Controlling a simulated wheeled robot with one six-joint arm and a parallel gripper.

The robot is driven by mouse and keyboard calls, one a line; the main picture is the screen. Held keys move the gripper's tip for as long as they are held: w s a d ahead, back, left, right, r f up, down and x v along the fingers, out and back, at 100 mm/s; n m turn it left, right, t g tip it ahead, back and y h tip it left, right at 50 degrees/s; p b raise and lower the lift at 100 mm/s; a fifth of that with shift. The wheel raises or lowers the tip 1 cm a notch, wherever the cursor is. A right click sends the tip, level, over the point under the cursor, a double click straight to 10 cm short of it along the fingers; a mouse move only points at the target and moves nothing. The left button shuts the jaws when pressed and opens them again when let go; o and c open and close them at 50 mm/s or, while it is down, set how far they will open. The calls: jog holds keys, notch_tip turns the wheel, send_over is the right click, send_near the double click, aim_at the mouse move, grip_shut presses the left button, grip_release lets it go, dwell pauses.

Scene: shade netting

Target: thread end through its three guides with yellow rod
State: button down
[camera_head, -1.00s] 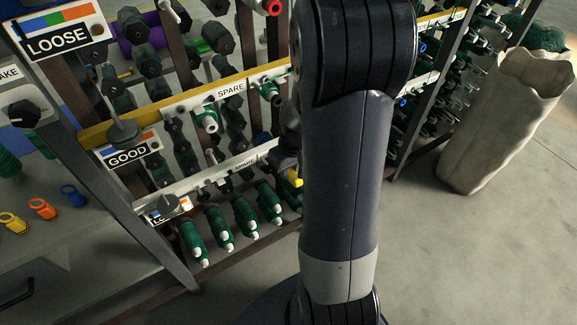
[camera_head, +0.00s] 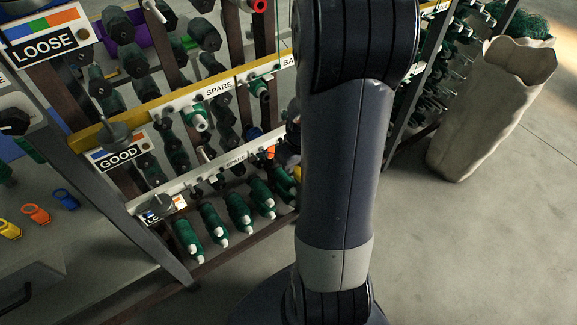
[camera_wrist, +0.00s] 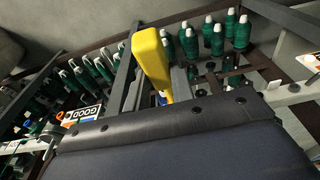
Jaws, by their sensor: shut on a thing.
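The yellow rod (camera_wrist: 152,62) stands out in the wrist view as a thick yellow piece, tilted, in front of the rack. My gripper (camera_wrist: 155,82) is shut on it, with grey parts at either side of the rod. In the head view only a sliver of yellow (camera_head: 297,173) shows beside my arm, which hides the gripper. Green spools (camera_head: 238,212) sit in rows on the rack. A thin line hangs near the upper bar (camera_head: 278,45); I cannot tell whether it is the thread. The thread end and its three guides cannot be made out.
The rack has white bars marked SPARE (camera_head: 219,88) and signs LOOSE (camera_head: 42,45) and GOOD (camera_head: 119,157). Yellow, orange and blue rings (camera_head: 66,199) lie on a grey surface at left. A pale sack (camera_head: 490,105) stands at right. The floor in front of it is clear.

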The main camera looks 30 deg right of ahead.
jog(key=shift+d+r, duration=0.2)
jog(key=shift+d, duration=0.15)
jog(key=shift+f, duration=0.1)
jog(key=shift+w, duration=0.1)
jog(key=shift+w+f+b, duration=0.25)
jog(key=shift+w, duration=0.65)
jog(key=shift+w+f+b, duration=0.2)
jog(key=shift+w, duration=0.7)
jog(key=shift+s+b, duration=0.35)
jog(key=shift+s, duration=1.65)
